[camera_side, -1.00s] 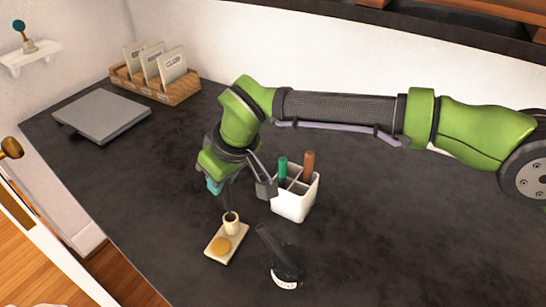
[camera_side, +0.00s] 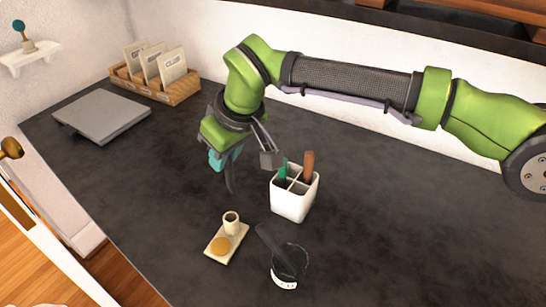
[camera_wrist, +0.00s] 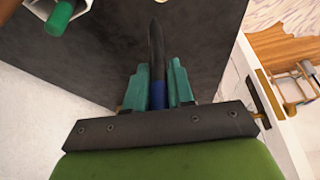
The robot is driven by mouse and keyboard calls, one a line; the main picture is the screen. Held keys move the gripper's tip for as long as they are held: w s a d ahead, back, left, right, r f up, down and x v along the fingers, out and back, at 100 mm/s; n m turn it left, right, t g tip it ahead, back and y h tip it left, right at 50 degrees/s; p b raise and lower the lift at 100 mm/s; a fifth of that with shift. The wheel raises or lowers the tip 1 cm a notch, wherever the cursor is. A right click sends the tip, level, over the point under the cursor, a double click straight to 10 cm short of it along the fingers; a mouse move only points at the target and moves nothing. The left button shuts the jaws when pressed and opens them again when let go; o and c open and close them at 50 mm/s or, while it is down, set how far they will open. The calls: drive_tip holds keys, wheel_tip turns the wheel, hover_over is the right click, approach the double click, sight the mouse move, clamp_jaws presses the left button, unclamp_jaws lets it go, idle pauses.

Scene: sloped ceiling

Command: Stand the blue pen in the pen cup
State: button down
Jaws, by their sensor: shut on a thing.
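My gripper (camera_side: 226,166) is shut on the blue pen (camera_side: 231,182), which hangs roughly upright below it in the side view. In the wrist view the pen (camera_wrist: 157,60) sits between the teal fingertips (camera_wrist: 158,85), its blue part at the fingers and its dark end beyond them. The white pen cup (camera_side: 292,205) stands on the counter to the right of my gripper. It has divided compartments. A green pen (camera_side: 283,170) and a brown pen (camera_side: 308,166) stand in it. Part of its rim shows in the wrist view (camera_wrist: 37,8).
A small cream tray (camera_side: 215,258) with a short round holder (camera_side: 231,223) lies below my gripper. A grey flat box (camera_side: 100,115) and a wooden card rack (camera_side: 180,93) stand far left.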

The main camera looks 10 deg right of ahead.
drive_tip(key=w+d+r, duration=0.1)
drive_tip(key=w+d, duration=0.2)
drive_tip(key=d, duration=0.4)
drive_tip(key=w+d+r, duration=0.1)
drive_tip(key=w+d, duration=0.2)
drive_tip(key=d, duration=0.3)
drive_tip(key=shift+d+r, duration=0.4)
drive_tip(key=shift+s+f, duration=0.1)
drive_tip(key=shift+f, duration=0.05)
wheel_tip(320, 180, down, 11)
idle(0.8)
drive_tip(key=shift+f, duration=0.1)
